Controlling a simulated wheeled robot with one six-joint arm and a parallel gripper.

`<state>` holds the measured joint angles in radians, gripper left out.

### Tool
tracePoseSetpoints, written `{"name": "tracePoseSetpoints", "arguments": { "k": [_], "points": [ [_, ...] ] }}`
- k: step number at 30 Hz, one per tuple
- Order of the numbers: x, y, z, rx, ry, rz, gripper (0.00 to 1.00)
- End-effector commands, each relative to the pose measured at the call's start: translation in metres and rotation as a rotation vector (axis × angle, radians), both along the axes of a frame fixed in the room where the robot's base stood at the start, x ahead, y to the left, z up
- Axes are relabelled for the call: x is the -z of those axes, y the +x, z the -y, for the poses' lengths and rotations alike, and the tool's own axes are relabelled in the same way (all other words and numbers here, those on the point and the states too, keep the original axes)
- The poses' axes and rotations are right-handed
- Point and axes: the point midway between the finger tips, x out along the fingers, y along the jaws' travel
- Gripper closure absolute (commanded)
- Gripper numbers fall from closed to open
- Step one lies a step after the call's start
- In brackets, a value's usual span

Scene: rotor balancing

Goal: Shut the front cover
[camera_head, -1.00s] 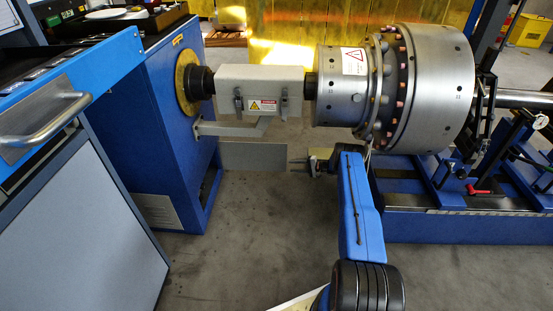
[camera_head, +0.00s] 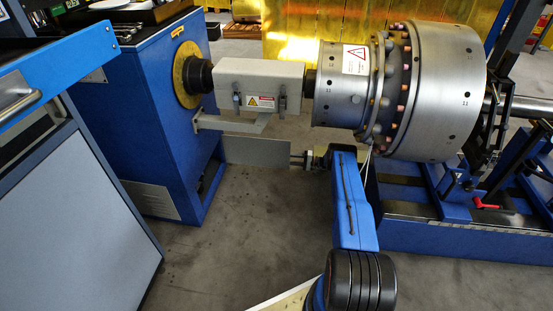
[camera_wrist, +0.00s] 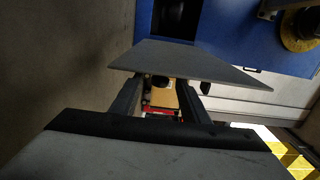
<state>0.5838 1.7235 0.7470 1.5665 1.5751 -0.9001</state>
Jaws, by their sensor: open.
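A flat grey panel (camera_head: 256,151), which looks like the front cover, hangs below the grey guard box (camera_head: 262,85) with two latches and a warning label. The panel also shows in the wrist view (camera_wrist: 190,62), lying across the view just beyond my fingers. My gripper (camera_head: 297,160) is at the panel's right end, with its fingers pointing left at it. In the wrist view my gripper (camera_wrist: 162,98) is open, its two dark fingers apart. Whether the fingertips touch the panel I cannot tell. The panel's hinge is not clearly visible.
The blue machine stand (camera_head: 165,130) is left of the panel. The big steel rotor (camera_head: 440,90) is above and right of my gripper, over the blue bed (camera_head: 440,228). A blue and grey cabinet (camera_head: 75,205) stands at the left front. The floor (camera_head: 235,235) between them is clear.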

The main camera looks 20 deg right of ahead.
Motion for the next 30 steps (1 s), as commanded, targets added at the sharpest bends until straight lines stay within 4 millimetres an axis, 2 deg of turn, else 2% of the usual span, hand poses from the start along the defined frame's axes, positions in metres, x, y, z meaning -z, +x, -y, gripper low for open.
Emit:
{"name": "tracePoseSetpoints", "arguments": {
  "k": [13, 23, 24, 29, 30],
  "points": [
    [0.000, 0.032, -0.049, 0.000, -0.001, -0.001, 0.59],
    [0.000, 0.036, -0.055, 0.001, -0.001, -0.001, 0.59],
    [0.000, 0.036, -0.055, 0.001, -0.001, -0.001, 0.61],
    [0.000, 0.036, -0.055, 0.001, -0.001, -0.001, 0.99],
    [0.000, 0.036, -0.055, 0.001, -0.001, -0.001, 1.00]
  ]
}}
